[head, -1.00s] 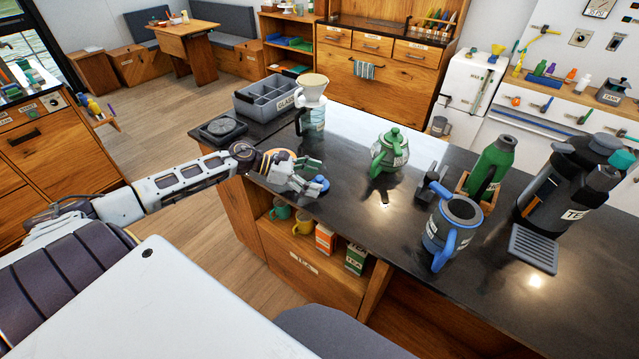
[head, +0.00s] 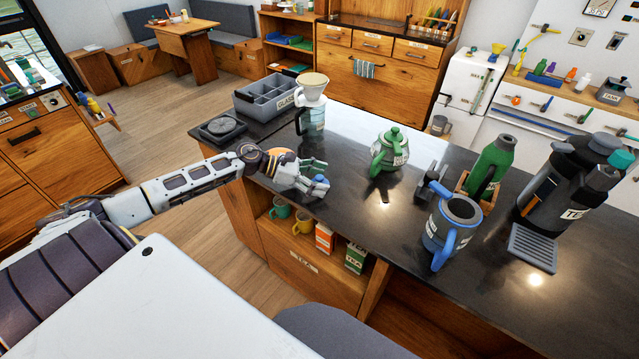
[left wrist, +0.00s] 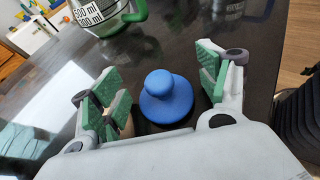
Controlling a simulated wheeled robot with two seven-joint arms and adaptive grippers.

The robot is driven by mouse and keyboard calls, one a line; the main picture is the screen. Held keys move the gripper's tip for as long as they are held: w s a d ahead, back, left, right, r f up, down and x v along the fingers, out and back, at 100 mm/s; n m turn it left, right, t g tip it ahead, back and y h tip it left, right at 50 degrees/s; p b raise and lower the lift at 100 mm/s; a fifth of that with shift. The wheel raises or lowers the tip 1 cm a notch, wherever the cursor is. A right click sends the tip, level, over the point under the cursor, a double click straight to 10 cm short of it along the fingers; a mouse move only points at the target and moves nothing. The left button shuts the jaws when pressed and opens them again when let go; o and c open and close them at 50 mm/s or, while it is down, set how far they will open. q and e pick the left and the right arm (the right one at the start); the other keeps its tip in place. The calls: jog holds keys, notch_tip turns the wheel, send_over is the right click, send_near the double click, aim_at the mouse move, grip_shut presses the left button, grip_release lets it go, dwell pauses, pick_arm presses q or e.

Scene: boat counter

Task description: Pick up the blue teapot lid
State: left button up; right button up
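The blue teapot lid (left wrist: 166,97), a round disc with a ball knob, lies on the dark counter in the left wrist view. My left gripper (left wrist: 155,84) is open, with one green-padded finger on either side of the lid and visible gaps between. A blue and grey pot (head: 452,229) with an open top stands further right on the counter. My right gripper is not in view.
A green teapot (head: 389,152) stands right of my left gripper. A glass vessel with a dripper (head: 312,118) and a grey divided box (head: 266,97) stand behind it. A green-handled vessel with millilitre marks (left wrist: 98,12) shows beyond the lid. Bare counter (head: 350,210) lies right of the gripper.

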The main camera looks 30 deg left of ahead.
aim_at(316, 177)
pick_arm(q)
jog(key=c, duration=0.7)
jog(key=shift+r+b, duration=0.3)
jog(key=shift+r, duration=1.45)
jog(key=shift+s+a, duration=0.35)
jog(key=shift+a, duration=0.1)
jog(key=shift+s+a+f, duration=0.1)
jog(key=shift+s+a, duration=0.45)
jog(key=shift+a, duration=0.25)
jog(key=shift+s+a, duration=0.55)
jog(key=shift+a, duration=0.25)
jog(key=s+a, duration=0.2)
jog(key=a, duration=0.1)
jog(key=s+a, duration=0.3)
jog(key=a, duration=0.1)
jog(key=s+a, duration=0.2)
jog(key=a, duration=0.1)
jog(key=shift+s+a, duration=0.2)
jog(key=shift+a, duration=0.15)
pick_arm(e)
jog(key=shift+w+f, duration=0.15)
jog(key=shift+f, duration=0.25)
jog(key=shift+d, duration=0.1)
